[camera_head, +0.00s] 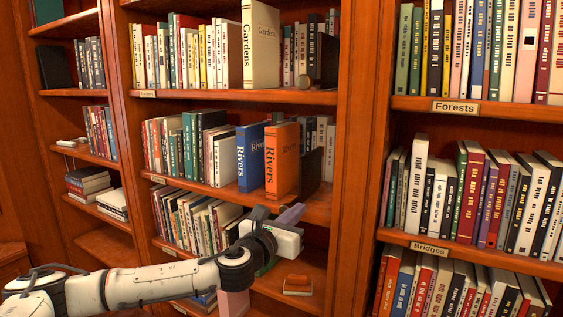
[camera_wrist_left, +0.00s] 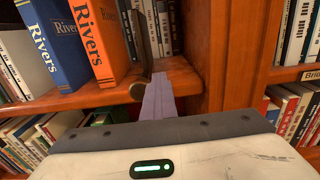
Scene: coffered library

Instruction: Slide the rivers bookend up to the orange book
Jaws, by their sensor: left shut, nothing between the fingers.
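The orange Rivers book (camera_head: 282,160) stands upright on the middle shelf, to the right of a blue Rivers book (camera_head: 250,157). The dark rivers bookend (camera_head: 311,172) stands just right of the orange book; I cannot tell whether they touch. In the left wrist view the orange book (camera_wrist_left: 97,40) is at upper left, and a brown rounded part, seemingly of the bookend (camera_wrist_left: 138,90), is beside my fingers. My left gripper (camera_head: 293,213) is shut and empty, low in front of the shelf edge; its purple fingers (camera_wrist_left: 160,85) point toward the shelf. My right gripper is not in view.
A wooden upright (camera_head: 350,150) borders the shelf on the right. More books (camera_head: 318,135) stand behind the bookend. A Gardens book (camera_head: 261,45) stands on the shelf above, and an orange-brown object (camera_head: 298,283) lies on the shelf below. Bare shelf board shows right of the bookend.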

